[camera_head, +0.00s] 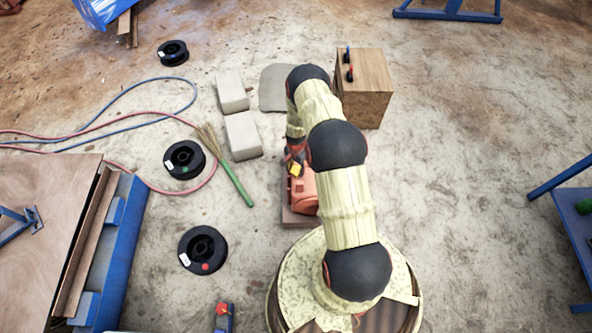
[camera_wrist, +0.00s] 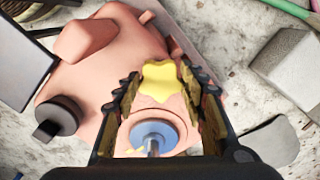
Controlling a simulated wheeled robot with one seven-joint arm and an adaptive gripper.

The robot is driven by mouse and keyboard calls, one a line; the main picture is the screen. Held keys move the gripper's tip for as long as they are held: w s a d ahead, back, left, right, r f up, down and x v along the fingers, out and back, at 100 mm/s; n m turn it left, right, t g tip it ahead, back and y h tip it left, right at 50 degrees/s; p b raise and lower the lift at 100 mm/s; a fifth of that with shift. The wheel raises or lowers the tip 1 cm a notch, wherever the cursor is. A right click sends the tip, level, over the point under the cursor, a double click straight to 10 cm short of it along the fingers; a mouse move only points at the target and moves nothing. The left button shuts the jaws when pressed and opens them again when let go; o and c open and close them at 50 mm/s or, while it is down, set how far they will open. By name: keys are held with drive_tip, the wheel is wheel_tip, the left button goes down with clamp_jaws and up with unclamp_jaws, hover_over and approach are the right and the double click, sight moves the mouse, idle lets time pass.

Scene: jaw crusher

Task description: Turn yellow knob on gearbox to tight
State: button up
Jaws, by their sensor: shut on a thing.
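The gearbox (camera_head: 305,190) is an orange-pink housing on the floor, partly hidden by my arm in the head view. It fills much of the wrist view (camera_wrist: 85,75). The yellow knob (camera_wrist: 160,80) is star-shaped and sits between the two fingers of my gripper (camera_wrist: 160,88) in the wrist view. The fingers are shut on it from both sides. The knob shows only as a small yellow patch (camera_head: 296,169) in the head view. A blue round part with a metal shaft (camera_wrist: 153,134) lies nearer the wrist camera.
Concrete blocks (camera_head: 241,135) and a green-handled broom (camera_head: 236,180) lie left of the gearbox. A wooden box (camera_head: 364,88) stands behind it to the right. Black spools (camera_head: 203,250), red and blue hoses and a blue-framed bench are at left. Open floor lies to the right.

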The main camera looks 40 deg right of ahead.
sight(296, 170)
drive_tip(key=shift+m, duration=0.7)
drive_tip(key=o, duration=1.1)
drive_tip(key=shift+o, duration=0.3)
wheel_tip(296, 170, up, 12)
idle(0.5)
